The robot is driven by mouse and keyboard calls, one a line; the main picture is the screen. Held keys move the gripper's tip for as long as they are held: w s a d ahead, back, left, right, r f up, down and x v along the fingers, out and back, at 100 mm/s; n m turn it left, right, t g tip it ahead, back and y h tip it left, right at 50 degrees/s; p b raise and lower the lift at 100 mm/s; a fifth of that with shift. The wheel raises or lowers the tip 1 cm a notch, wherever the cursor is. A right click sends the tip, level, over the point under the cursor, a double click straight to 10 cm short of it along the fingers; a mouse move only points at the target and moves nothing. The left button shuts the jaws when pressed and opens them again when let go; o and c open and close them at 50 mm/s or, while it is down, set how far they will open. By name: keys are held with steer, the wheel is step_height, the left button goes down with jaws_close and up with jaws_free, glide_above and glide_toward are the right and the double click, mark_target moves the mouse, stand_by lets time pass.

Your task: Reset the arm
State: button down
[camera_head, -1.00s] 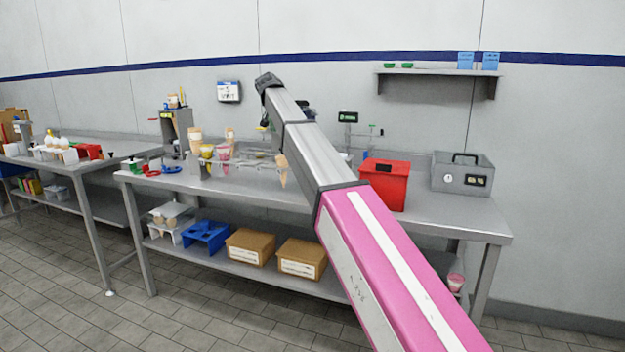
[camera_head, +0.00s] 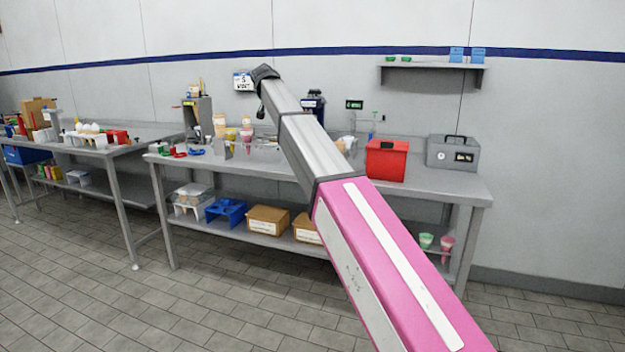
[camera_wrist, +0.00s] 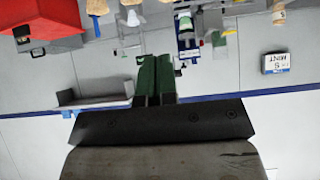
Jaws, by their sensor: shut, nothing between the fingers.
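My arm, pink and grey, reaches up and away from the lower right of the head view, over the steel bench (camera_head: 440,190). My gripper (camera_wrist: 156,62) shows in the wrist view with its two green fingers together and nothing between them. The wrist view is upside down, with the wall and bench items beyond the fingers. In the head view the fingers cannot be made out at the arm's far end.
A red box (camera_head: 387,161) and a grey toolbox (camera_head: 452,152) stand on the bench's right. Cones, cups and small tools stand at its left. A second bench (camera_head: 100,148) is at the left. A wall shelf (camera_head: 432,66) hangs above. The tiled floor in front is clear.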

steer(key=s+d+f+n+g, duration=0.15)
steer(key=s+d+f, duration=0.4)
steer(key=f, duration=0.75)
steer(key=s+d+f+g, duration=0.2)
steer(key=s+d+f, duration=0.4)
steer(key=f, duration=0.7)
steer(key=s+d+f+n+g, duration=0.1)
steer(key=s+d+f, duration=0.3)
steer(key=d+f, duration=0.6)
steer(key=s+d+f+g+y, duration=0.1)
steer(key=s+d+f, duration=0.2)
steer(key=s+f, duration=0.4)
steer(key=s+d+f+n+g+y, duration=0.1)
steer(key=s+d+f+g, duration=0.1)
steer(key=s+f, duration=0.6)
steer(key=s+d+f+g+y, duration=0.1)
steer(key=s+d+f, duration=0.3)
steer(key=s+f, duration=0.4)
steer(key=s, duration=0.4)
steer(key=shift+s+d+f, duration=0.15)
steer(key=shift+d+f, duration=0.05)
steer(key=shift+d, duration=0.2)
